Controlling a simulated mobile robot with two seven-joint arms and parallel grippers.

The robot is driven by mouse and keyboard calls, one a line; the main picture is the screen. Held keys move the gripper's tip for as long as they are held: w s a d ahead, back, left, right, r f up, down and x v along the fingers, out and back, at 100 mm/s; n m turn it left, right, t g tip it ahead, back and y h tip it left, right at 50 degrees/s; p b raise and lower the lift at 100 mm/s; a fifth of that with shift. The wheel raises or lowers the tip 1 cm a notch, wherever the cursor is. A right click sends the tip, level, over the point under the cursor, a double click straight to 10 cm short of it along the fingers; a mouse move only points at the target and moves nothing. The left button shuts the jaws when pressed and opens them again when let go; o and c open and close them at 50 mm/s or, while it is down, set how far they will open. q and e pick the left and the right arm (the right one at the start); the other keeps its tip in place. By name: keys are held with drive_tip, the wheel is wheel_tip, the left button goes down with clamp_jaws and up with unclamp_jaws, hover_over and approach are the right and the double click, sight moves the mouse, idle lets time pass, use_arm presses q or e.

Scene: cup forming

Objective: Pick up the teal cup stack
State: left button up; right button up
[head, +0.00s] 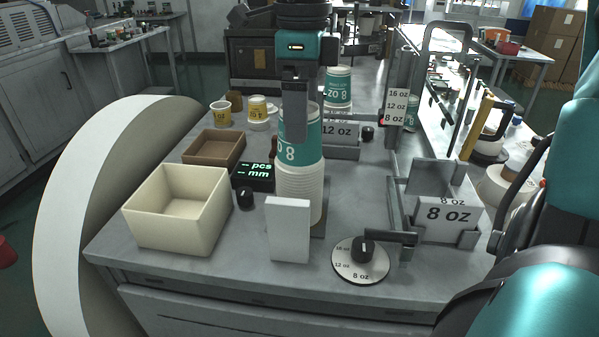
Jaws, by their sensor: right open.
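The teal cup stack (310,150) stands upright and upside down near the middle of the worktop, with a teal printed cup on top and several white rims below. My right gripper (296,115) points down over it from above. One grey finger shows in front of the upper cup and covers part of it. The other finger is hidden, and I cannot tell whether the fingers touch the cup. The gripper is open. My left gripper is not in view. Another teal cup stack (338,88) stands behind, near a 12 oz label.
A white block (288,231) stands close in front of the stack. A cream bin (179,220), brown tray (215,149) and black display (253,177) lie to the left. A dial (361,262) and grey 8 oz holder (447,215) are to the right.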

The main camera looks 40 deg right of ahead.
sight(300, 166)
drive_tip(key=f, duration=0.5)
drive_tip(key=shift+w+f, duration=0.3)
drive_tip(key=shift+w, duration=0.05)
drive_tip(key=shift+r, duration=0.1)
drive_tip(key=c, duration=1.7)
